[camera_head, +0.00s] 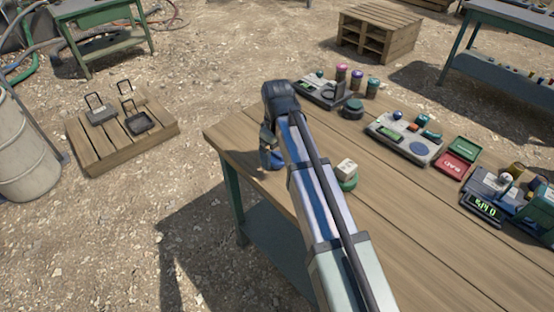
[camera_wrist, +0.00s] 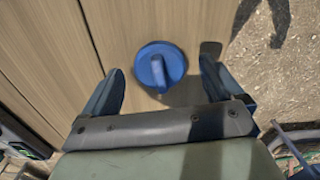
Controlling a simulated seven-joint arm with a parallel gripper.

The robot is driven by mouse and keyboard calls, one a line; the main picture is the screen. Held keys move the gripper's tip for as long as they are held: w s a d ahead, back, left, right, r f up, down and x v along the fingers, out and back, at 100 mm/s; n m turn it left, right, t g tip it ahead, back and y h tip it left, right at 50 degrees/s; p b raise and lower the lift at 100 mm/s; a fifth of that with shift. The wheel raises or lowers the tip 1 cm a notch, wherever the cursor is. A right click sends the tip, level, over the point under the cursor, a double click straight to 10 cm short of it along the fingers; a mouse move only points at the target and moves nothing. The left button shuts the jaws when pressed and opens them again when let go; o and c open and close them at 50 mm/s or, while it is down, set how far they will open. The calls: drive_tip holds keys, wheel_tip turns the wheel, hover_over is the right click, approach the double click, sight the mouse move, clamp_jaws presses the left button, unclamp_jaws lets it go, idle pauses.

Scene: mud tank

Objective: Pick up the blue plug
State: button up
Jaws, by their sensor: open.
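The blue plug (camera_wrist: 160,66) is a round blue disc with a raised grip bar. In the wrist view it lies on the wooden table top (camera_wrist: 215,28) near its edge, between and beyond my fingertips. My gripper (camera_wrist: 157,80) is open and empty, with one finger to each side of the plug. In the head view my gripper (camera_head: 268,145) is over the left part of the table, and a blue patch below it seems to be the plug (camera_head: 274,160). My arm and gripper partly hide that spot.
A beige block (camera_head: 347,167) on a green round piece (camera_head: 348,184) stands right of my arm. A grey tray (camera_head: 403,139), a red box (camera_head: 453,166) and a scale with a display (camera_head: 486,207) are further right. Several small jars (camera_head: 356,80) stand at the back. The table's left edge is close.

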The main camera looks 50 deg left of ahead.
drive_tip(key=shift+f, duration=0.5)
drive_tip(key=c, duration=1.1)
drive_tip(key=shift+c, duration=0.2)
